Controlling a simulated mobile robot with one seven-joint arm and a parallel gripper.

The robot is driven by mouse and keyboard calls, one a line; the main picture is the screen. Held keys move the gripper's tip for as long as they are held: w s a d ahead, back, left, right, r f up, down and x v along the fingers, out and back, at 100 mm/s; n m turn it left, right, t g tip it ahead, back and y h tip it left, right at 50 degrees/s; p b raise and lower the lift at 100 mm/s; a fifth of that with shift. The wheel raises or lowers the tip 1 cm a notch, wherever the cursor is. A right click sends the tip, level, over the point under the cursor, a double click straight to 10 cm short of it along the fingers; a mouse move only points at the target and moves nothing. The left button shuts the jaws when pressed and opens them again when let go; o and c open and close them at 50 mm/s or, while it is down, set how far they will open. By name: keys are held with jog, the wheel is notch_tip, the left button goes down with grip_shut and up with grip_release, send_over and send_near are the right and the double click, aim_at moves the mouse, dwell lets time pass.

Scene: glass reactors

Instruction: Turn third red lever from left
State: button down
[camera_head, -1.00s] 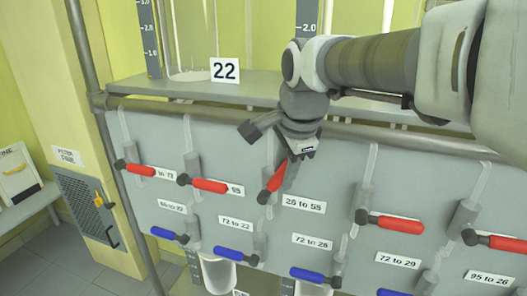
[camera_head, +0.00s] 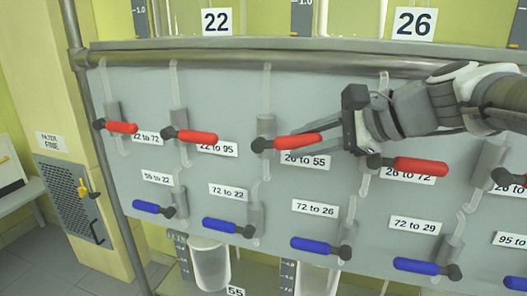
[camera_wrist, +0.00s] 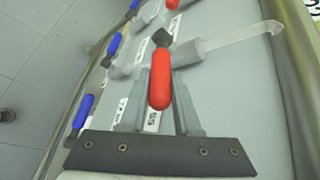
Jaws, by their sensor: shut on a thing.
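The third red lever from the left (camera_head: 292,143) is on the upper row of the grey panel, above the "26 to 55" label. It points right from its black pivot, nearly level with its free end slightly raised. My gripper (camera_head: 316,136) reaches it from the right and is shut on its handle. In the wrist view the red handle (camera_wrist: 160,84) lies between my two grey fingers, its black pivot beyond them. Part of the handle's right end is hidden by the gripper in the head view.
Other red levers stand nearby: the second (camera_head: 197,136) on the left and the fourth (camera_head: 420,166) just below my wrist. Several blue levers, one of them (camera_head: 320,246), line the lower row. A horizontal pipe (camera_head: 230,64) runs above the panel.

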jog(key=shift+f+y+b, duration=0.4)
jog(key=shift+b, duration=0.25)
jog(key=shift+t, duration=0.3)
jog(key=c, duration=0.6)
grip_release()
jog(key=p+v, duration=0.5)
jog(key=v, duration=1.2)
jog(key=shift+s+d, duration=0.1)
jog(key=shift+d, duration=0.15)
jog(key=shift+c, duration=0.4)
